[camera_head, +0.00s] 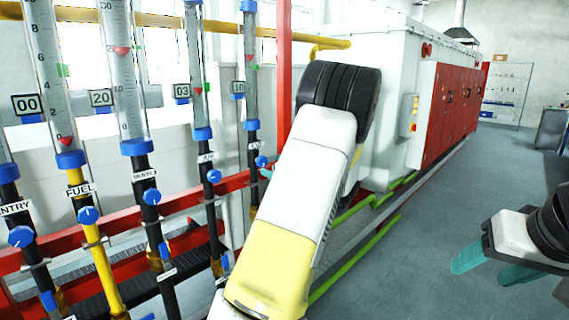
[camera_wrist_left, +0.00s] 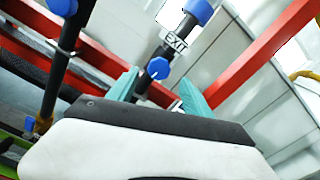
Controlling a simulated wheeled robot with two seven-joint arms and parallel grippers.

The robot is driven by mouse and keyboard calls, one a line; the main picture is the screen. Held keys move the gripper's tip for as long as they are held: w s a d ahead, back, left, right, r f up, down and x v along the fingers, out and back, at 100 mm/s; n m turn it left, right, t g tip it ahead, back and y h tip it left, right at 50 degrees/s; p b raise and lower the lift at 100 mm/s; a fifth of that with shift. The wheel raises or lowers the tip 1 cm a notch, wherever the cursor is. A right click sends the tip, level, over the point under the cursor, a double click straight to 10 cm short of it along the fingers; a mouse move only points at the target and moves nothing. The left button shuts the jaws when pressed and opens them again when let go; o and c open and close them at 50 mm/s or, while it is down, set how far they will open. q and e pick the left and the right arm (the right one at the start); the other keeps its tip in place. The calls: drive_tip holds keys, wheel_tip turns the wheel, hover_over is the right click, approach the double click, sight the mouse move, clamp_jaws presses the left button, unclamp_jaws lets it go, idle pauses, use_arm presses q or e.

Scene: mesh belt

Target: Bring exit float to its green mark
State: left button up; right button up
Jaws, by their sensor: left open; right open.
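The exit tube (camera_head: 250,75) is the rightmost glass tube in the head view, with a green mark (camera_head: 254,66) on its side. Its float is too small to make out surely. The display (camera_head: 237,88) beside it reads 10. Below hangs the EXIT label (camera_head: 255,145), with the blue exit knob (camera_head: 261,161) under it. My left gripper (camera_head: 265,173) is mostly hidden behind my arm in the head view. In the left wrist view my left gripper (camera_wrist_left: 157,75) is open, its teal fingers either side of the blue knob (camera_wrist_left: 158,67). My right gripper (camera_head: 492,264) is open and empty at right.
Several other tubes with blue knobs stand left, including the FUEL tube (camera_head: 76,160) on a yellow pipe. A red rail (camera_head: 120,268) runs below. A large white and red furnace (camera_head: 450,100) stands behind my arm. The grey floor (camera_head: 430,210) at right is clear.

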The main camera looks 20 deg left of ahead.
sight(264, 163)
use_arm(q)
drive_tip(key=x, duration=0.6)
drive_tip(key=shift+a, duration=0.15)
drive_tip(key=shift+c, duration=0.5)
clamp_jaws()
drive_tip(key=shift+m, duration=0.4)
drive_tip(key=m, duration=0.6)
drive_tip(key=shift+s, duration=0.1)
